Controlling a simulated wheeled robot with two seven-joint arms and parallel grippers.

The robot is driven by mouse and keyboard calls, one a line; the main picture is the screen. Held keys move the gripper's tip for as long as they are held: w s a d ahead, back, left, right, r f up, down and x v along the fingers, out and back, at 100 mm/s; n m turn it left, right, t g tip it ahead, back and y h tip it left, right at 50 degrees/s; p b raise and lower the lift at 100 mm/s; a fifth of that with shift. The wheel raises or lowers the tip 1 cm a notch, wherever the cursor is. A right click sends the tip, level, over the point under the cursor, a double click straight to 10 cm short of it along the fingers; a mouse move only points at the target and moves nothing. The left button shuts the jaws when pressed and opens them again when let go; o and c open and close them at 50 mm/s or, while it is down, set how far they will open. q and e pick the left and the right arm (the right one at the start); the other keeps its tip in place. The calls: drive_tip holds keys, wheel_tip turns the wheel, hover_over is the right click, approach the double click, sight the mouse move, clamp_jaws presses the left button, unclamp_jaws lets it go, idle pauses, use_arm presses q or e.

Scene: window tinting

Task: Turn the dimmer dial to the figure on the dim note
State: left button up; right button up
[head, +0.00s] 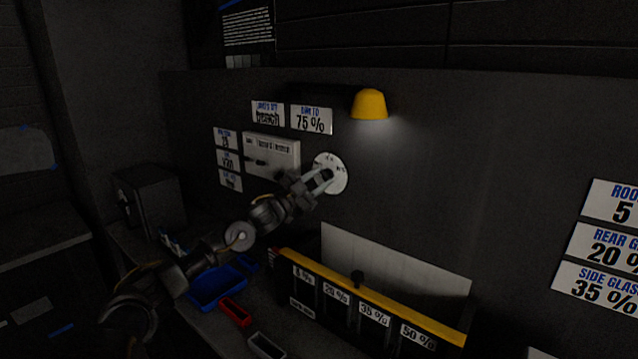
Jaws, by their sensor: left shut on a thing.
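The round white dimmer dial plate (339,184) is on the dark wall panel below the yellow lamp. My left gripper (322,178) reaches it from the lower left and is shut on the dial's knob, which the fingers mostly hide. The marks on the plate are small, and I cannot read where the knob points. The dim note (311,119) is above the dial and reads "DIM TO 75 %". My right gripper is not in view.
A yellow lamp (369,105) juts out above the dial. A white box (271,155) and several notes are left of it. Below stand a slotted film rack (400,308), a blue tray (216,287) and a red tray (235,312).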

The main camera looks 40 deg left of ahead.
use_arm(q)
drive_tip(key=m+h+b, duration=0.1)
drive_tip(key=m, duration=0.2)
drive_tip(key=shift+a+g, duration=0.15)
drive_tip(key=shift+g, duration=0.25)
drive_tip(key=m+g, duration=0.1)
drive_tip(key=m, duration=0.2)
drive_tip(key=shift+r+h, duration=0.15)
drive_tip(key=shift+h, duration=0.25)
drive_tip(key=m, duration=0.2)
drive_tip(key=m+g, duration=0.1)
drive_tip(key=shift+r+m+g, duration=0.15)
drive_tip(key=shift+m+g, duration=0.15)
drive_tip(key=shift+m, duration=0.1)
drive_tip(key=shift+m+g, duration=0.3)
drive_tip(key=shift+m, duration=0.6)
drive_tip(key=o, duration=1)
